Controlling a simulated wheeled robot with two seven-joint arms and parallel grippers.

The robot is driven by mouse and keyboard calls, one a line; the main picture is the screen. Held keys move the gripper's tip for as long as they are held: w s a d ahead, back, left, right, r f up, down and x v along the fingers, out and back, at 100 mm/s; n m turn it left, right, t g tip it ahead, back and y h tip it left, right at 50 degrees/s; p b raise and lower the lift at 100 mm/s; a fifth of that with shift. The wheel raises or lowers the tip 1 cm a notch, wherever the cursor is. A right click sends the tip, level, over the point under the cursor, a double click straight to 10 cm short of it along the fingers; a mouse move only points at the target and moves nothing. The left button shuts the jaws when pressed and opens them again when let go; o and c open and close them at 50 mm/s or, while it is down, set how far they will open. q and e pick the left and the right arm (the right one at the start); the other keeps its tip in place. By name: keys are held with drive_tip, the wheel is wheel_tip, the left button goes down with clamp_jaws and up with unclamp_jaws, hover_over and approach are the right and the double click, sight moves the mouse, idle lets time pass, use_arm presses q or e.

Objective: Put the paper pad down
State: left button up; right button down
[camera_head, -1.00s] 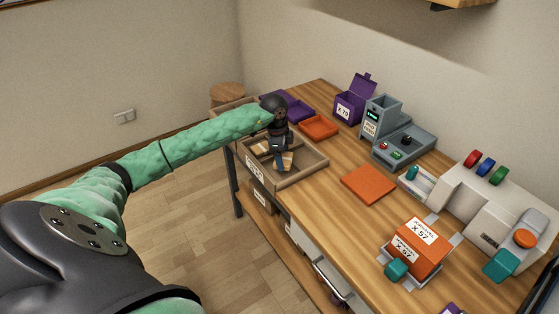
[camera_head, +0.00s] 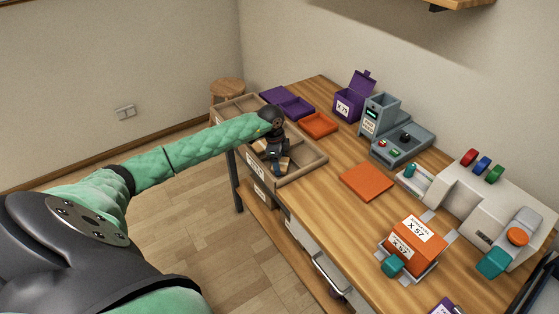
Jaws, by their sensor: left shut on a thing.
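My left gripper (camera_head: 279,161) reaches down into the brown open tray (camera_head: 312,167) at the left end of the workbench. It is shut on a small tan thing (camera_head: 284,164), which I take to be the paper pad. The gripper's dark body hides part of this thing, and I cannot tell whether it touches the tray floor. My right gripper is not in view.
An orange mat (camera_head: 367,182) lies on the bench (camera_head: 335,205) right of the tray. Orange (camera_head: 319,124) and purple (camera_head: 295,107) trays are behind. A labelled orange box (camera_head: 416,238), a grey machine (camera_head: 402,145) and a white machine (camera_head: 470,210) stand farther right.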

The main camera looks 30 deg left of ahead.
use_arm(q)
drive_tip(key=shift+f, duration=0.1)
drive_tip(key=o, duration=0.7)
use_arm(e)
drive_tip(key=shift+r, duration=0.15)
use_arm(q)
drive_tip(key=shift+r, duration=0.3)
drive_tip(key=shift+s+a+r+b, duration=0.1)
drive_tip(key=shift+a+r+b, duration=0.35)
drive_tip(key=shift+r, duration=1.5)
drive_tip(key=shift+s+a+r+b, duration=0.1)
drive_tip(key=shift+r+b, duration=0.6)
drive_tip(key=shift+r, duration=1.2)
drive_tip(key=shift+s+a+r+b, duration=0.1)
drive_tip(key=shift+a+r+b, duration=0.35)
drive_tip(key=shift+r, duration=1.5)
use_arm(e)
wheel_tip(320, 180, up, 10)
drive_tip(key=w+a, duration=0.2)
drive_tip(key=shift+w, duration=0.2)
use_arm(q)
drive_tip(key=shift+d, duration=0.2)
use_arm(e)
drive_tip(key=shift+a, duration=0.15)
